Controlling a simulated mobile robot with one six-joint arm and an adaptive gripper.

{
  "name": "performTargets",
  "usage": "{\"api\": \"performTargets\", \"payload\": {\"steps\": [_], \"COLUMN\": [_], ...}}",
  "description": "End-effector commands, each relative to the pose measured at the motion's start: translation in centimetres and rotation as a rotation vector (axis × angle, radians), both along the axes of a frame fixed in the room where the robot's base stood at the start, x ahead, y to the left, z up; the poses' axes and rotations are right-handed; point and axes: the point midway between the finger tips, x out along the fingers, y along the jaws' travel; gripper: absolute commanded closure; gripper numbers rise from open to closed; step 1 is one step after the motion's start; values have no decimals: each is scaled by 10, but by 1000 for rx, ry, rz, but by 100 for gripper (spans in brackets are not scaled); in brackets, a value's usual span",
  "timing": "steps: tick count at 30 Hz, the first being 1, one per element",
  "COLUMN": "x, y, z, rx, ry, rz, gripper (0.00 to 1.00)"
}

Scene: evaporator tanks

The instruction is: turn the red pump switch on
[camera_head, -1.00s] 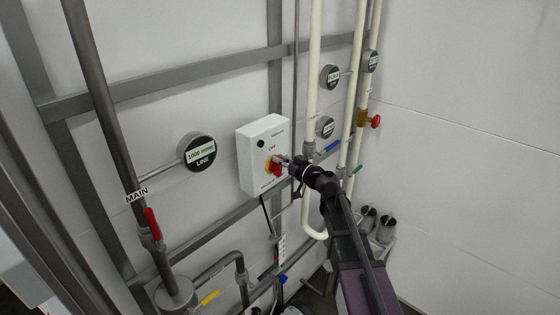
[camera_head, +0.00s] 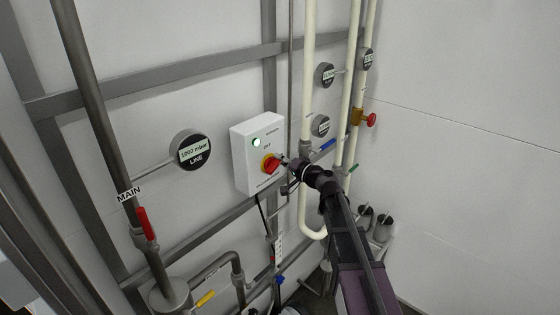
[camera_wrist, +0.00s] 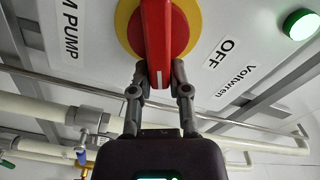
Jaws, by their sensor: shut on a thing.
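The red pump switch (camera_head: 271,164) is a red handle on a yellow disc, on the front of a white control box (camera_head: 243,160). In the wrist view the red handle (camera_wrist: 157,40) stands between the two fingers, on its yellow and red disc, with "OFF" and "PUMP" lettering on the panel around it. My gripper (camera_wrist: 158,72) is shut on the handle, one finger on each side. It also shows in the head view (camera_head: 283,162), reaching in from the lower right. The round lamp (camera_wrist: 301,24) on the panel glows green; in the head view it is bright too (camera_head: 256,142).
A gauge marked "LINE" (camera_head: 191,150) is left of the box. A grey MAIN pipe with a red lever (camera_head: 146,222) stands further left. Cream pipes (camera_head: 307,80), a blue-handled valve (camera_head: 326,145) and a red knob (camera_head: 371,120) are close on the right.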

Motion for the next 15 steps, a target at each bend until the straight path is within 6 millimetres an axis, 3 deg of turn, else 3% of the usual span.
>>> {"api": "performTargets", "payload": {"steps": [1, 15], "x": [-7, -5], "y": [3, 3], "z": [-6, -14], "rx": [8, 226], "ry": [30, 309], "rz": [19, 20], "gripper": [100, 100]}}
